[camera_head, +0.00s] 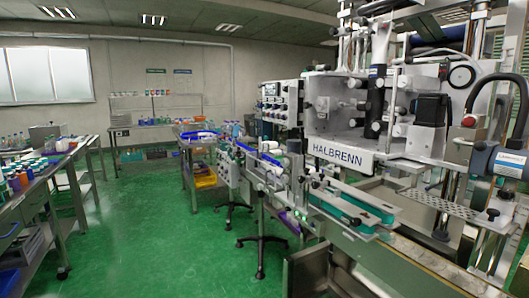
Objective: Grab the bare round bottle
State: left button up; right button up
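I cannot single out the bare round bottle with certainty. Several small bottles (22,172) in white, blue, orange and purple stand on the bench at the left. They are too small to tell which are bare and which are sleeved. A white cylindrical thing (293,146) shows near the conveyor (262,162) beside the machine; I cannot tell whether it is a bottle. Neither of my grippers shows in the view.
The sleeve applicator marked HALBRENN (343,154) fills the right side, with a teal-edged guide (345,207) at its front. A metal bench (30,203) stands at left. A black stand foot (262,240) is on the green floor (165,245), which is open between bench and machine.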

aim_at(266, 144)
jog(key=i+j+z, duration=0.15)
jog(key=z, duration=0.9)
jog(key=i+j+z, duration=0.25)
jog(key=j, duration=0.25)
jog(key=j+z, duration=0.25)
jog(key=j, duration=0.2)
jog(key=i+j+z, duration=0.25)
jog(key=j, duration=0.3)
jog(key=j+z, duration=0.25)
jog(key=j, duration=0.3)
jog(key=k+l, duration=0.05)
